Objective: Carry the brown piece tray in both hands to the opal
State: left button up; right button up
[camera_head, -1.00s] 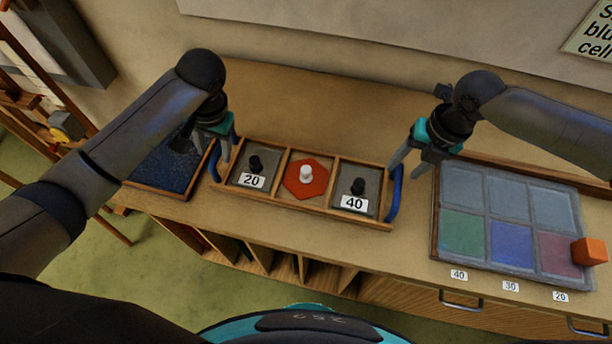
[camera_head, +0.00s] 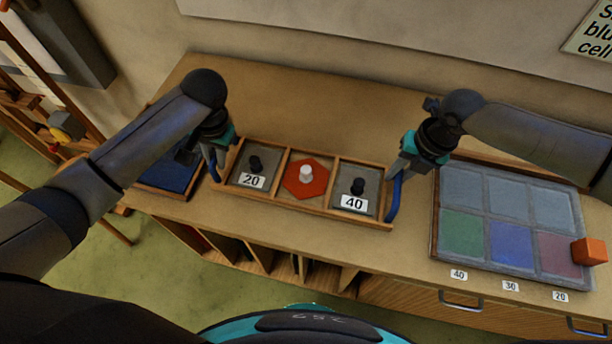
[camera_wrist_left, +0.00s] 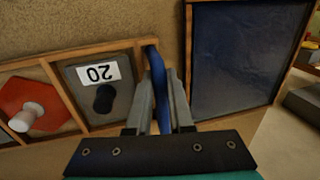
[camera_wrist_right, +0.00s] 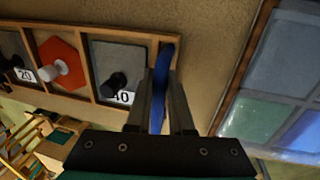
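The brown piece tray (camera_head: 273,197) sits on the bench top, with a blue handle at each end. Its three compartments hold a grey piece labelled 20 (camera_head: 243,174), a red hexagon with a white knob (camera_head: 318,184), and a grey piece labelled 40 (camera_head: 347,190). My left gripper (camera_head: 215,172) is at the left handle (camera_wrist_left: 156,75); its fingers lie either side of it. My right gripper (camera_head: 397,176) is at the right handle (camera_wrist_right: 163,60), fingers likewise either side. Whether the fingers press on the handles cannot be told. I cannot identify the opal.
A dark blue panel (camera_head: 165,177) lies left of the tray, close to my left gripper. A framed panel of colored cells (camera_head: 511,240) lies to the right, with an orange cube (camera_head: 589,251) on its right edge. Bench top behind the tray is clear.

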pick_arm(q)
grip_shut()
jog(key=shift+w+r, duration=0.1)
dwell(0.9)
